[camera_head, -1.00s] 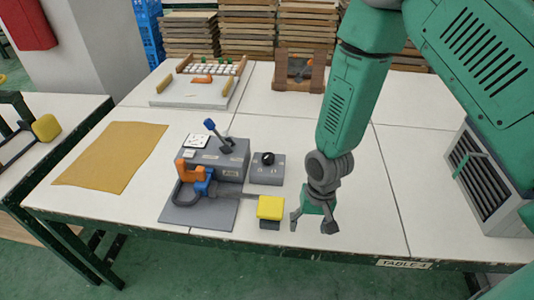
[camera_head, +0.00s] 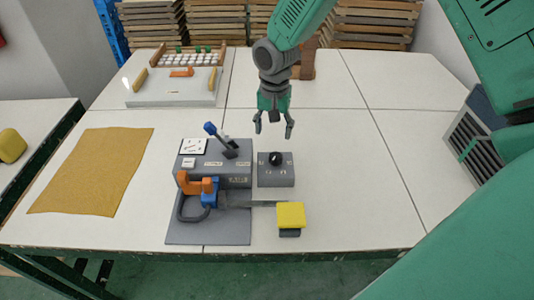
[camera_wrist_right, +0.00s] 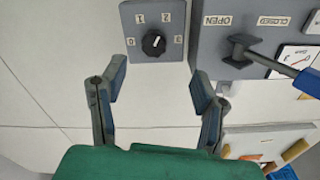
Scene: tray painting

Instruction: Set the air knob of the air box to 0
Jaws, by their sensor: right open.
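The air box, a small grey box (camera_head: 276,178) with a black knob (camera_head: 275,158), sits on the table right of the larger grey box. In the right wrist view, the knob (camera_wrist_right: 153,43) is ringed by labels 0, 1, 2 and 3 on the box face (camera_wrist_right: 172,55). Its white mark seems to point up and slightly right, nearer 2 than 0; the exact setting is hard to read. My right gripper (camera_head: 273,128) is open and empty, above and behind the knob in the head view, not touching it. In the wrist view, the knob lies beyond its spread fingers (camera_wrist_right: 160,88). My left gripper is out of view.
A larger grey box (camera_head: 215,172) with a blue-tipped lever (camera_head: 228,147) stands close to the left. A tan sheet (camera_head: 92,170) lies left.

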